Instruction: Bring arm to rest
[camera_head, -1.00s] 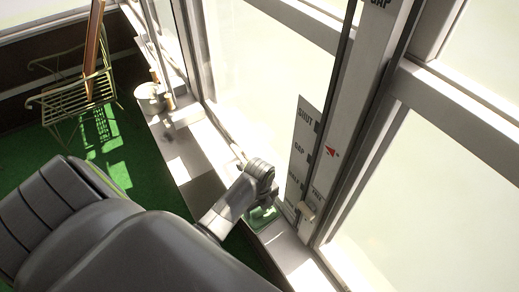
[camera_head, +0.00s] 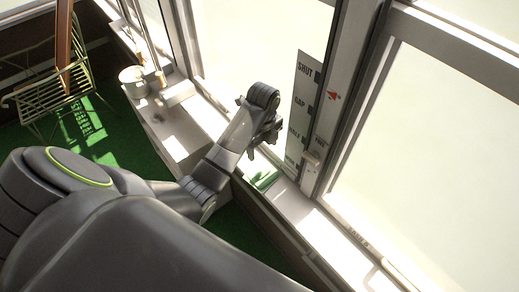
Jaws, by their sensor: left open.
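My left arm comes in from the lower left and reaches towards the window. Its gripper (camera_head: 274,134) is open and empty, just left of the white scale board (camera_head: 305,110) marked SHUT, GAP, HALF and a last word too small to read surely. A red arrow (camera_head: 333,95) is on the window frame beside the board, near the height of GAP in the picture. A small pale knob (camera_head: 311,160) sits low on the frame, apart from the gripper. My right gripper is out of view.
The window sill (camera_head: 300,212) runs below the gripper, with a greenish thing (camera_head: 265,178) on it. A pale pot (camera_head: 133,80) stands on the ledge at the back left. Large panes fill the right side.

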